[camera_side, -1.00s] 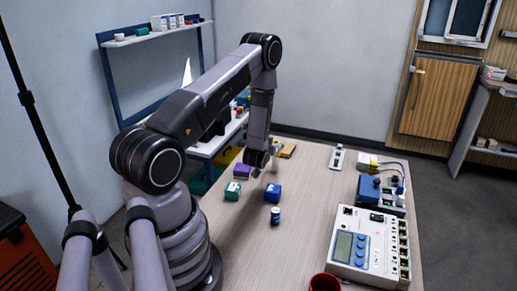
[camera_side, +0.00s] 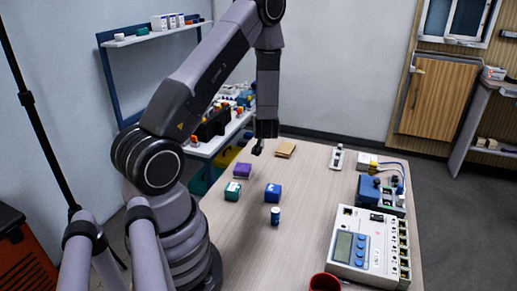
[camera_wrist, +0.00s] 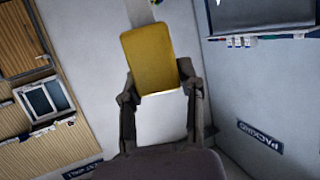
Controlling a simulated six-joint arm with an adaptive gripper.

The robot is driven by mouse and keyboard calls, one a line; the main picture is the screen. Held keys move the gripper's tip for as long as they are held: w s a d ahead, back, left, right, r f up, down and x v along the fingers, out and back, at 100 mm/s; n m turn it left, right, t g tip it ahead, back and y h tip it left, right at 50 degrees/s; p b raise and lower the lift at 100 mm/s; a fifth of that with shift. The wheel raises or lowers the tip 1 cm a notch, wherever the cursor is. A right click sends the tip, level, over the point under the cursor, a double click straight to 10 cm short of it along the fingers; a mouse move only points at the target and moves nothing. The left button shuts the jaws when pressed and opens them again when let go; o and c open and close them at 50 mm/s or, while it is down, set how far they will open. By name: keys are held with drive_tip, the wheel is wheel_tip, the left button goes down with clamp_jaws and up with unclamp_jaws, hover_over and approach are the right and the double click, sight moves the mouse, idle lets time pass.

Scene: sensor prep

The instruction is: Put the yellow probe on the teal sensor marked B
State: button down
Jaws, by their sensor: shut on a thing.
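My gripper (camera_wrist: 162,105) is shut on the yellow probe (camera_wrist: 152,58), a flat yellow block held between its two fingers in the wrist view. In the side view my gripper (camera_side: 257,149) is above the far left part of the table; the probe cannot be made out there. A teal block (camera_side: 232,191) with a white mark on top sits on the table below and left of my gripper, well apart from it. The letter on it is too small to read.
A purple block (camera_side: 242,171) and a blue block (camera_side: 273,193) stand close to the teal one. A meter box (camera_side: 362,246) and a red cup (camera_side: 324,283) are at right.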

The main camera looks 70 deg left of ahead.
drive_tip(key=s+d+r+n+g, duration=0.1)
drive_tip(key=s+d+n+g, duration=0.25)
drive_tip(key=s+g, duration=0.2)
drive_tip(key=s+d+r+n+g, duration=0.1)
drive_tip(key=s+d+n+g, duration=0.2)
drive_tip(key=s+n+g, duration=0.3)
wheel_tip(320, 180, down, 8)
drive_tip(key=s, duration=0.1)
drive_tip(key=shift+s+d+f+m+t, duration=0.2)
drive_tip(key=shift+s+d+m+t, duration=0.15)
drive_tip(key=shift+m+t, duration=0.1)
drive_tip(key=shift+f, duration=0.15)
drive_tip(key=c, duration=0.7)
unclamp_jaws()
